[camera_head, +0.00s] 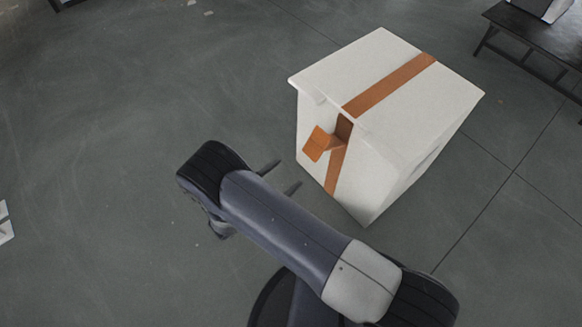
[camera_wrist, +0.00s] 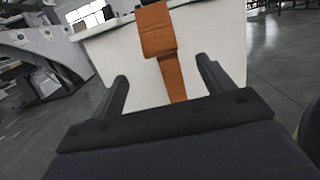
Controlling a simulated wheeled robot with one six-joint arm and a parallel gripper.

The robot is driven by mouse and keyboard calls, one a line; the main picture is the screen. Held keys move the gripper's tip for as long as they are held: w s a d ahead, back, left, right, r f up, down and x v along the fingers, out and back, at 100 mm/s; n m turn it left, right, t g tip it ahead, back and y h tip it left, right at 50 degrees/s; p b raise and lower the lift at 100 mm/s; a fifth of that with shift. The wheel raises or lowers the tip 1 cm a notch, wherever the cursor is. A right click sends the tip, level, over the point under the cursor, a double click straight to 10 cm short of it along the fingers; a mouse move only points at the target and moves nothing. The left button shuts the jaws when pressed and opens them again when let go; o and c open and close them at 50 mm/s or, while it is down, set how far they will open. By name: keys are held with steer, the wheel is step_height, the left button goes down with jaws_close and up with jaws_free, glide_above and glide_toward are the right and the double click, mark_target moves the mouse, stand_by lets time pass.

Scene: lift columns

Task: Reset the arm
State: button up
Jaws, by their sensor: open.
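My gripper (camera_head: 281,177) is at the end of my arm, just left of a white box with an orange stripe (camera_head: 392,90). Its two dark fingers point toward the box and are apart, with nothing between them. In the wrist view, my gripper (camera_wrist: 165,80) is open and faces the white box (camera_wrist: 115,65). An orange strap (camera_wrist: 157,35) with a loose flap hangs down the box's near side, beyond the fingers. No contact between the fingers and the box shows. The arm hides part of the floor.
A dark low table (camera_head: 535,40) stands at the top right with an object on it. A white item (camera_head: 4,222) lies at the left edge. The grey floor (camera_head: 100,130) to the left is mostly clear. Grey equipment (camera_wrist: 40,65) shows at the left in the wrist view.

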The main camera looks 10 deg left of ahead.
mark_target(309, 154)
stand_by(0.3)
steer(key=b+x, duration=0.1)
steer(key=x, duration=0.9)
steer(key=shift+b, duration=0.3)
steer(key=shift+w+d+r, duration=0.2)
steer(key=shift+w+r, duration=0.1)
steer(key=shift+r+p, duration=0.15)
steer(key=shift+p, duration=0.3)
steer(key=shift+f, duration=0.2)
